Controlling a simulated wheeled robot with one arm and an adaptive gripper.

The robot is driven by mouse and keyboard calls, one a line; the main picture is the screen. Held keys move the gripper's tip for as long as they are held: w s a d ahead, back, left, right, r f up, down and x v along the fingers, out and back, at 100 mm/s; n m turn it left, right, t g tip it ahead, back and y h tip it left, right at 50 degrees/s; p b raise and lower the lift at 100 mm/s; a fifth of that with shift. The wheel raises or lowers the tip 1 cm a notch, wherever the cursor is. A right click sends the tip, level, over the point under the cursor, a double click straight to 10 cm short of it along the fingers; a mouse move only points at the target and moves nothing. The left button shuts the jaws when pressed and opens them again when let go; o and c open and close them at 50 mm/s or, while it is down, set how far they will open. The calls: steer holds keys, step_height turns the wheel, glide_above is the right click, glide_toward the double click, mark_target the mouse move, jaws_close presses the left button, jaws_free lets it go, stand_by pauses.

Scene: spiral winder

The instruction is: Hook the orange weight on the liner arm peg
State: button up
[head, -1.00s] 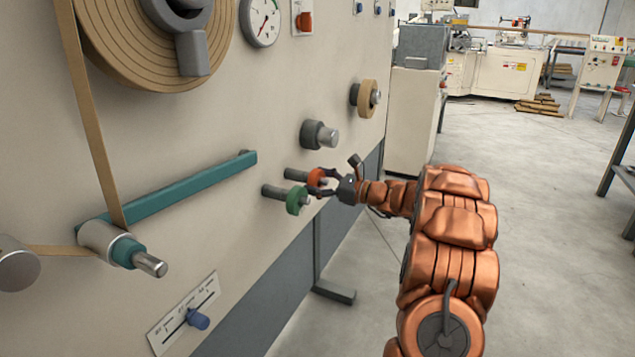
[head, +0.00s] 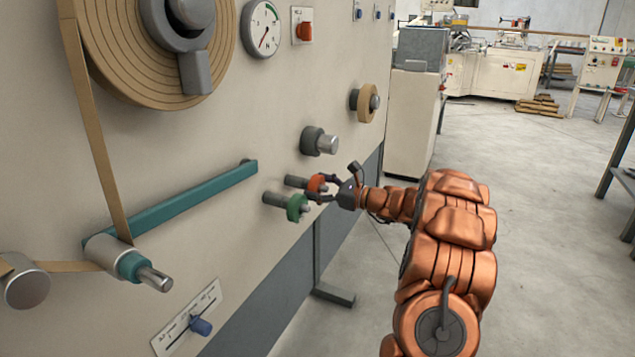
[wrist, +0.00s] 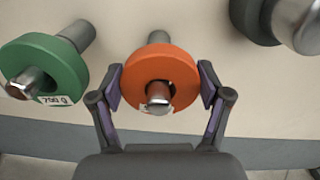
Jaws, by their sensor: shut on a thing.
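The orange weight (head: 316,183) is a ring around a grey storage peg (head: 296,181) on the machine panel. In the wrist view the orange weight (wrist: 160,66) is between the two fingers of my gripper (wrist: 160,88), with the metal peg tip (wrist: 158,94) showing through its hole. My gripper (head: 322,188) is shut on the weight's sides. The teal liner arm (head: 190,203) slants across the panel to the left. A grey and teal roller with a metal end (head: 152,277) is at its lower left end; I cannot tell whether this end is the peg.
A green weight (head: 297,208) labelled 750 g in the wrist view (wrist: 45,72) is on a peg close to the left. A grey roller (head: 319,141) protrudes above. A tan tape (head: 95,140) runs down to the liner arm's roller. Open floor lies to the right.

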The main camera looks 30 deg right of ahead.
steer(key=r+p, duration=0.1)
steer(key=p, duration=0.2)
steer(key=shift+s+f+p, duration=0.1)
steer(key=shift+f+p, duration=0.15)
steer(key=shift+p, duration=0.4)
steer(key=shift+s, duration=0.1)
steer(key=v, duration=1.6)
steer(key=shift+r, duration=0.4)
stand_by(0.4)
